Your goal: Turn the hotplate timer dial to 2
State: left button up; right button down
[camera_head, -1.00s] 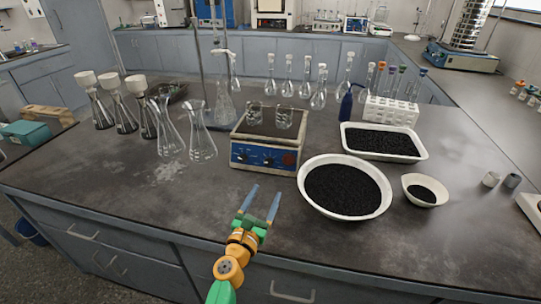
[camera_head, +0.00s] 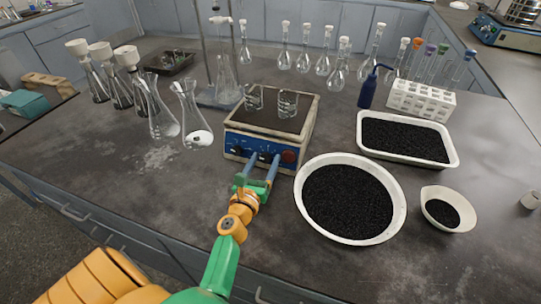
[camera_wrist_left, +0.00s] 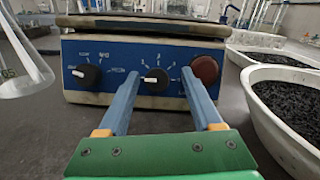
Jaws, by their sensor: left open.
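The hotplate (camera_head: 270,122) stands on the dark bench with a blue front panel (camera_wrist_left: 115,57). In the left wrist view the panel has a black dial (camera_wrist_left: 87,76) at the left, a second black dial (camera_wrist_left: 156,80) ringed by numbers in the middle, and a red-brown knob (camera_wrist_left: 205,69) at the right. My left gripper (camera_head: 264,163) is open and points at the panel. In the wrist view its blue fingers (camera_wrist_left: 160,85) stand on either side of the middle dial, with a gap to it. I cannot tell if the fingertips reach the dial's depth. My right gripper is not in view.
Two glass beakers (camera_head: 288,103) stand on the hotplate. Conical flasks (camera_head: 193,115) stand to its left. A round white bowl of black grains (camera_head: 396,219) is close on the right, with a white tray (camera_head: 452,158) behind it. The bench in front is clear.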

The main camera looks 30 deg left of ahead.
pick_arm(q)
jog(key=shift+s+a, duration=0.1)
jog(key=shift+s, duration=0.1)
jog(key=shift+c, duration=0.5)
jog(key=shift+a, duration=0.1)
jog(key=c, duration=0.3)
grip_shut()
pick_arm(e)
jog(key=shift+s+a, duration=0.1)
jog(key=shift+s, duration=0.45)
